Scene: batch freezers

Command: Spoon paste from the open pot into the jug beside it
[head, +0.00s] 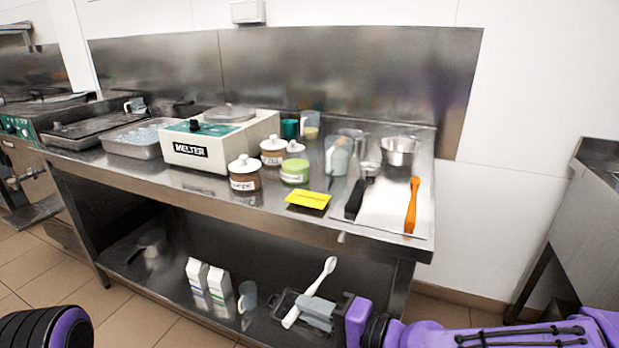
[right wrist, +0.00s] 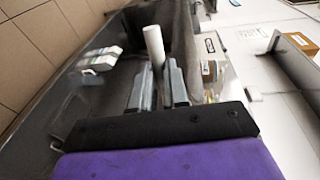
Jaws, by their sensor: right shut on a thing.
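A green pot (head: 294,172) stands on the steel counter; it appears to have no lid on, but its inside is too small to make out. A clear jug (head: 338,155) stands to its right, slightly apart. My right gripper (head: 313,312) is shut on a white spoon (head: 325,272), in front of the lower shelf and below the counter top. The spoon is tilted, its wider end up and to the right. In the right wrist view the white spoon (right wrist: 153,42) shows between the grey fingers (right wrist: 160,85). My left gripper is out of view.
Lidded pots (head: 244,173) stand left of the green pot. A yellow scraper (head: 308,200) lies in front. A tray (head: 394,218) with an orange-handled tool (head: 411,205) and a steel bowl (head: 400,151) is at right. The counter edge is above my right gripper. Cartons (head: 207,275) stand on the lower shelf.

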